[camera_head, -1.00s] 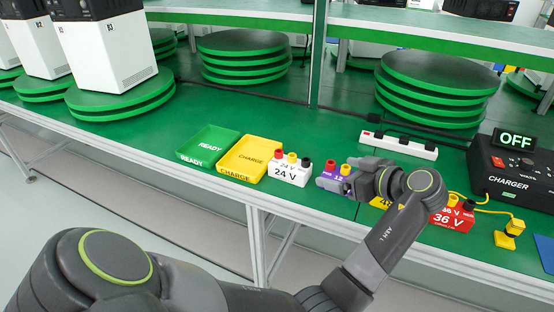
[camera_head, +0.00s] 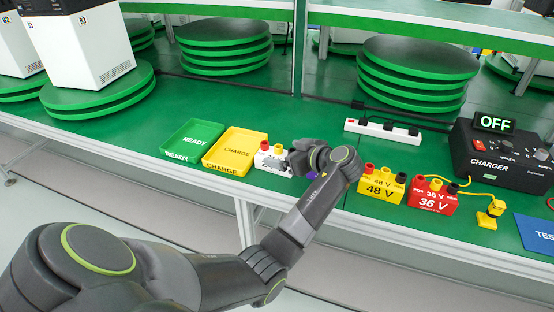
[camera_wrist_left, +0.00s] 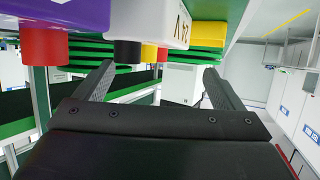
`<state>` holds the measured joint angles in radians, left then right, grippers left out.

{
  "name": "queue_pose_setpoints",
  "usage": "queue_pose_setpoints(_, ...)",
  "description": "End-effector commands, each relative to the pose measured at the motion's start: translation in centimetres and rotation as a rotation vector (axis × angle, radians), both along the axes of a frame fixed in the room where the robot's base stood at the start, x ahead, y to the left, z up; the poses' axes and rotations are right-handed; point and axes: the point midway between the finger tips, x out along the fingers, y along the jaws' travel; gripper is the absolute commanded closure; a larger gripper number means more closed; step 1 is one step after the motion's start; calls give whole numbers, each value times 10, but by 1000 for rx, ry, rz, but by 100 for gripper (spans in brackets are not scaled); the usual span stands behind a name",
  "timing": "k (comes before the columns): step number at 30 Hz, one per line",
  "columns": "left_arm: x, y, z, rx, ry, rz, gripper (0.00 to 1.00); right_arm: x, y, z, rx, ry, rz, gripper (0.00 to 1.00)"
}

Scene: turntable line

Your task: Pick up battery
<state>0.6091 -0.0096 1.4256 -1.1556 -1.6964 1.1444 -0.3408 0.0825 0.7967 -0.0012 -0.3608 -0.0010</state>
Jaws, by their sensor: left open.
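Several block-shaped batteries with coloured terminals stand along the front of the green bench. The white 24 V battery (camera_head: 266,163) is partly covered by my left gripper (camera_head: 287,161) in the head view. The white battery shows in that view too (camera_wrist_left: 192,10). My left gripper is open (camera_wrist_left: 160,85), its fingers apart with nothing held. The yellow 48 V battery (camera_head: 380,187) and red 36 V battery (camera_head: 434,200) stand to its right.
A yellow CHARGE tray (camera_head: 234,151) and green READY tray (camera_head: 191,138) lie left of the white battery. A charger (camera_head: 500,160) showing OFF, a power strip (camera_head: 383,128) and a yellow cable connector (camera_head: 490,213) are to the right. Green turntables (camera_head: 415,75) stand behind.

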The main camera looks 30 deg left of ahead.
Motion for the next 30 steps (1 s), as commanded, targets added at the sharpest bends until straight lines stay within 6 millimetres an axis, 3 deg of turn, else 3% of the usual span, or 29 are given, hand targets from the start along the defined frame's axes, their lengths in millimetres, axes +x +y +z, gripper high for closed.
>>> queue_pose_setpoints(8, 9, 33, -19, 2, 2, 1, 10, -4, 0, 2, 1, 4, 0, 64)
queue_pose_setpoints(17, 10, 36, -21, 0, 1, 1, 11, -3, 0, 2, 1, -1, 0, 64)
queue_pose_setpoints(30, 10, 36, -21, 0, 1, 0, 69, -3, 1, 2, 1, 2, 0, 64)
